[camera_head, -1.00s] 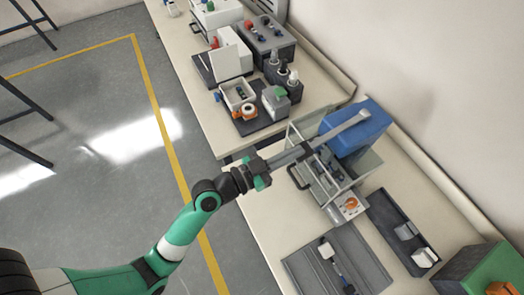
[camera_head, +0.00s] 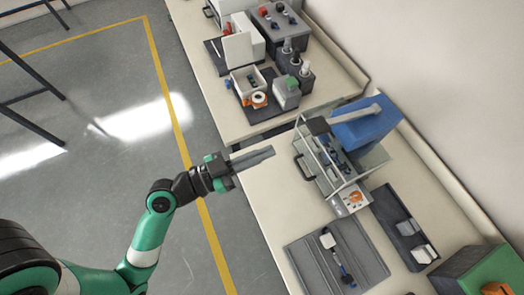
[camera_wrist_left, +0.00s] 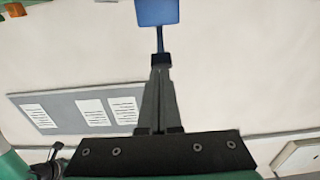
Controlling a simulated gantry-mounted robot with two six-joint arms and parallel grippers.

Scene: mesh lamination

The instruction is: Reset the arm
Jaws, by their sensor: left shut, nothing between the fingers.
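My left gripper (camera_head: 268,153) reaches in from the left in the head view. Its long grey fingers are together with nothing between them. It hangs over the near edge of the bench, to the left of the clear-sided device (camera_head: 325,165) and apart from it. In the left wrist view the shut fingers (camera_wrist_left: 158,100) point up the picture, with a blue shape (camera_wrist_left: 157,12) beyond their tips; I cannot tell which object it is. My right gripper is not in view.
A blue box (camera_head: 367,127) stands behind the device. A grey ribbed tray (camera_head: 300,258) holds a white-headed tool (camera_head: 327,240). A dark bin (camera_head: 390,213) and a green-topped box (camera_head: 490,268) lie at right.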

